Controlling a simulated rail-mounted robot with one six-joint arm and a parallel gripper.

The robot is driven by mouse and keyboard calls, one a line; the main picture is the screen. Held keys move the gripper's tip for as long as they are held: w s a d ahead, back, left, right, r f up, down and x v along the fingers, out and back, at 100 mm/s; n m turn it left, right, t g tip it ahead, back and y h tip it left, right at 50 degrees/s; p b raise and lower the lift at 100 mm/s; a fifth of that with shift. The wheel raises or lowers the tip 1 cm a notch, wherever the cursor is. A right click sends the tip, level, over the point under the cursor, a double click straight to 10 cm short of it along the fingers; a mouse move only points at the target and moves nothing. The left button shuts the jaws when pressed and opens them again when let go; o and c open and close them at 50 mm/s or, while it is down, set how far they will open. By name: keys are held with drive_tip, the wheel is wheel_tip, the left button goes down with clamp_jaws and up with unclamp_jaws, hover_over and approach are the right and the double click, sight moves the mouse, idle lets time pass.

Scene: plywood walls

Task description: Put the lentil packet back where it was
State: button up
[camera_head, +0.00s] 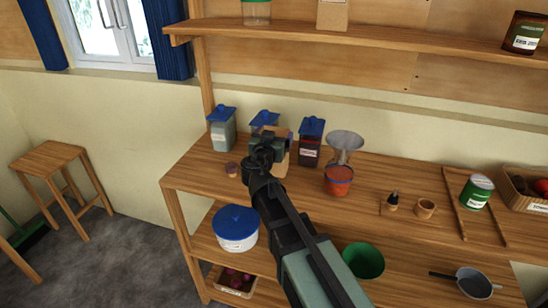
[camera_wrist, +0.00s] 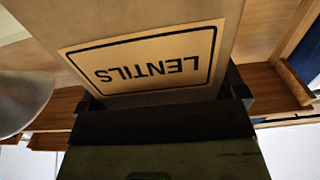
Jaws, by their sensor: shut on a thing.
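The lentil packet is a tan packet (camera_head: 284,157) with a black-framed label reading LENTILS. In the wrist view the packet (camera_wrist: 190,25) fills the upper middle, and its label appears upside down. My gripper (camera_head: 268,146) is shut on it; the dark fingers (camera_wrist: 165,98) hold it at both sides in the wrist view. In the head view the packet is largely hidden behind my gripper, near the blue-lidded canisters at the back left of the workbench (camera_head: 200,172). I cannot tell whether it touches the bench.
Blue-lidded canisters (camera_head: 222,132) (camera_head: 311,146) stand close on both sides, another (camera_head: 264,119) behind. A red pot (camera_head: 339,181) under a metal funnel (camera_head: 345,142) is at right. The upper shelf (camera_head: 400,37) holds a tan package (camera_head: 332,14) and jars (camera_head: 524,34), with bare space between.

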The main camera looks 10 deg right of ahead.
wheel_tip(320, 180, down, 4)
drive_tip(key=b, duration=0.3)
drive_tip(key=shift+f, duration=0.15)
drive_tip(key=shift+r, duration=0.25)
drive_tip(key=shift+f, duration=0.2)
drive_tip(key=o, duration=1.3)
drive_tip(key=shift+c, duration=0.2)
drive_tip(key=shift+r, duration=0.35)
drive_tip(key=v, duration=1.2)
drive_tip(key=shift+f, duration=0.1)
